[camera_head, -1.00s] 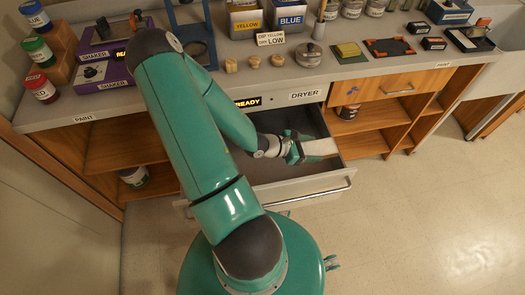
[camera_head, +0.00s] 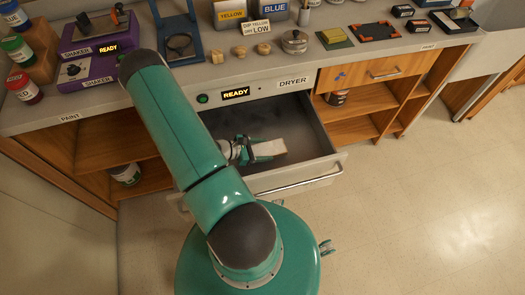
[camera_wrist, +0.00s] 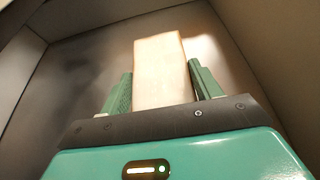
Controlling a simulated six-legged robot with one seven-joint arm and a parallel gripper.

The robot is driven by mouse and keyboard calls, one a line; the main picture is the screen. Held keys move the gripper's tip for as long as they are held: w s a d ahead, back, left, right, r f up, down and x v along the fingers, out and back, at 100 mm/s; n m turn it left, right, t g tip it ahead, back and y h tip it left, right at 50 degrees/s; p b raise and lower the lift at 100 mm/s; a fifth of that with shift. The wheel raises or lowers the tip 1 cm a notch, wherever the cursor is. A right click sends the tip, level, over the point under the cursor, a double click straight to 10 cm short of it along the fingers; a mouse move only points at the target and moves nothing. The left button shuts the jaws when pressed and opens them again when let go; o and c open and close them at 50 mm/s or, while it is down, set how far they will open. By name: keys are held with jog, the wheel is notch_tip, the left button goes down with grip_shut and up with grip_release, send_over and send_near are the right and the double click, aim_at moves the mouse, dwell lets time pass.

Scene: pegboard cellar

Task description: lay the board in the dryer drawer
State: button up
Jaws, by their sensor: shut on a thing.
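The board (camera_head: 270,147) is a pale, flat rectangular piece. My gripper (camera_head: 262,149) is shut on it, and the board sticks out past the fingertips. In the wrist view the board (camera_wrist: 160,68) lies between the two green fingers, with the drawer's walls around it. The dryer drawer (camera_head: 312,168) is pulled open below the counter, grey inside. The gripper and board are inside the drawer's opening, near its middle. I cannot tell whether the board touches the drawer floor.
The dryer panel shows a lit READY display (camera_head: 236,93) above the drawer. Open wooden shelves flank the drawer. The floor in front is clear.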

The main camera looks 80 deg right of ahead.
jog(key=shift+f, duration=0.7)
jog(key=shift+f, duration=0.1)
jog(key=o, duration=1)
jog(key=v, duration=1.2)
